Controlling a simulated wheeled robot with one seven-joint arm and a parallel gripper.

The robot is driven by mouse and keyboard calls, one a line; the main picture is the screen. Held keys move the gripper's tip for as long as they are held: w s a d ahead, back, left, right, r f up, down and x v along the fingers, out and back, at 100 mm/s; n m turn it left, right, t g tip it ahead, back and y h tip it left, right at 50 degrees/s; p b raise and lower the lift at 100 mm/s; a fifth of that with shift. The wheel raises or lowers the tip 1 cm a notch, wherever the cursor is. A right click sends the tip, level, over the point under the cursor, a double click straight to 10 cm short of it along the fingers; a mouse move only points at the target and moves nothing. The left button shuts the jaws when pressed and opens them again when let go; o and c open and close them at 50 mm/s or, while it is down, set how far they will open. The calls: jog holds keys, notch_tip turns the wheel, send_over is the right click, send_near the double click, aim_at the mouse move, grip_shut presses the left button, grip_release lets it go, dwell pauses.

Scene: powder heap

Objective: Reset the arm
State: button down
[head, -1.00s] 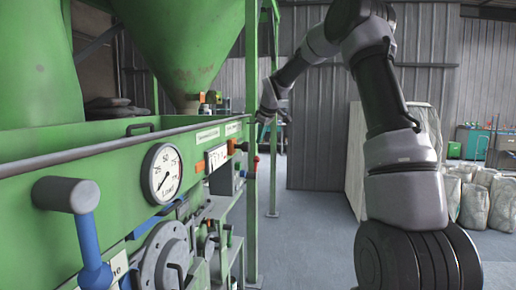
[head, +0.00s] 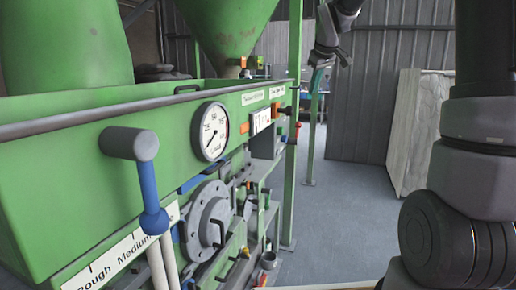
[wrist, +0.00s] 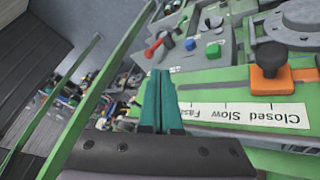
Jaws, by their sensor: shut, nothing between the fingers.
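My arm reaches in from the right of the head view, its middle part cut off by the top edge. My gripper (head: 317,80) hangs at the upper middle, by a green post of the machine. In the wrist view its two teal fingers (wrist: 160,82) are pressed together with nothing between them. I cannot tell whether the fingertips touch anything.
The green machine (head: 60,160) fills the left, with a dial gauge (head: 212,132), a grey-and-blue lever (head: 148,190) and a flanged wheel (head: 208,222). A pale slab (head: 418,125) stands at the right. Grey floor (head: 345,220) between them is clear.

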jog(key=s+d+f+m+y, duration=0.1)
jog(key=s+m, duration=0.9)
jog(key=s, duration=2.2)
jog(key=shift+s+d+f+m+t, duration=0.35)
jog(key=shift+d+f, duration=0.25)
jog(key=shift+d, duration=0.2)
